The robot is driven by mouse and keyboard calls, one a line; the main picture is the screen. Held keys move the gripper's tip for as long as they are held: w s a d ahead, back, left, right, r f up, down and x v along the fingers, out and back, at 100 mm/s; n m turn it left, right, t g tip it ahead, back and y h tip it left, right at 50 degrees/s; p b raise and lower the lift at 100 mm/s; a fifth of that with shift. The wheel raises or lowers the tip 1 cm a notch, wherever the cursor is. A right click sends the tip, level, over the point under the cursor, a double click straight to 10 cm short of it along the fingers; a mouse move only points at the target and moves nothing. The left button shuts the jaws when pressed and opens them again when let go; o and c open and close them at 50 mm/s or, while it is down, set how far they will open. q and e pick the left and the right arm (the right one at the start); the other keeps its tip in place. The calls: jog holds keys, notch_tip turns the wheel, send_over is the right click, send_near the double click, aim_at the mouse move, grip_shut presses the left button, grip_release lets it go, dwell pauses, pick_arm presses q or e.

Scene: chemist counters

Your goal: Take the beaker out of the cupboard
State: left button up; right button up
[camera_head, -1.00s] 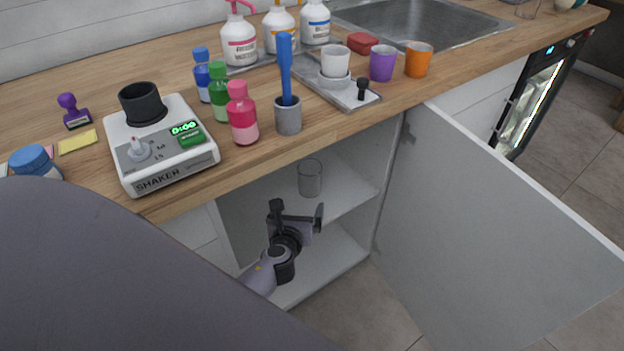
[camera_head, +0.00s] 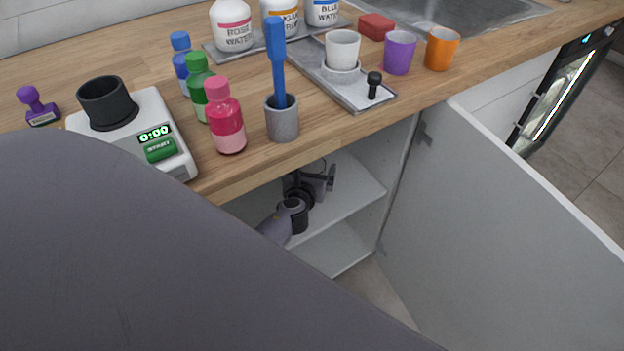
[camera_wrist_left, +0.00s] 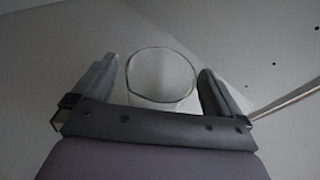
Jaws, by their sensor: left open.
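The beaker (camera_wrist_left: 160,76) is clear glass. In the left wrist view its round rim shows between the two fingers of my left gripper (camera_wrist_left: 158,72), with a gap at each side. In the head view the left gripper (camera_head: 312,174) is inside the open cupboard (camera_head: 352,198), above the upper shelf and just under the counter edge. It is open. In that view I cannot make out the beaker behind the gripper and counter edge. My right gripper is in neither view.
The cupboard door (camera_head: 490,220) stands wide open at the right. The wooden counter (camera_head: 240,178) overhangs the cupboard. On it near the front edge are a pink bottle (camera_head: 226,122), a grey mortar-like cup (camera_head: 282,124) with a blue stick, and a shaker device (camera_head: 165,125).

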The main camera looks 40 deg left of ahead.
pick_arm(q)
jog(key=shift+b+x, duration=0.4)
jog(key=shift+x, duration=0.7)
jog(key=shift+w+a+f, duration=0.1)
jog(key=shift+w, duration=0.15)
jog(key=c, duration=1)
jog(key=shift+c, duration=0.2)
